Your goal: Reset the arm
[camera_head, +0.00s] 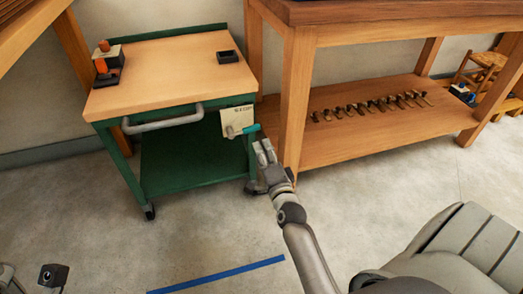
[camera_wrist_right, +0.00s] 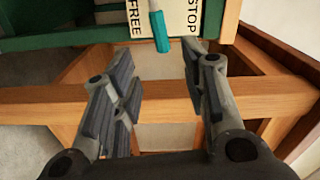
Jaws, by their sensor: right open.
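My right arm reaches up from the lower right in the head view. Its gripper (camera_head: 264,152) is open beside the right front corner of a green cart (camera_head: 192,172). In the right wrist view the two fingers of this gripper (camera_wrist_right: 158,85) stand wide apart with nothing between them. A white plate (camera_head: 236,119) marked FREE and STOP (camera_wrist_right: 180,15) is on the cart, with a teal-tipped lever (camera_head: 249,129). The lever's teal end (camera_wrist_right: 161,32) shows just beyond the fingertips, apart from them. My left gripper's fingers are not visible.
The cart's wooden top (camera_head: 165,65) carries an orange-and-black item (camera_head: 106,74) and a small black tray (camera_head: 228,57). A wooden workbench (camera_head: 300,80) stands close right of my gripper, with several small tools (camera_head: 370,105) on its lower shelf. Open floor with a blue strip (camera_head: 217,275) lies in front.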

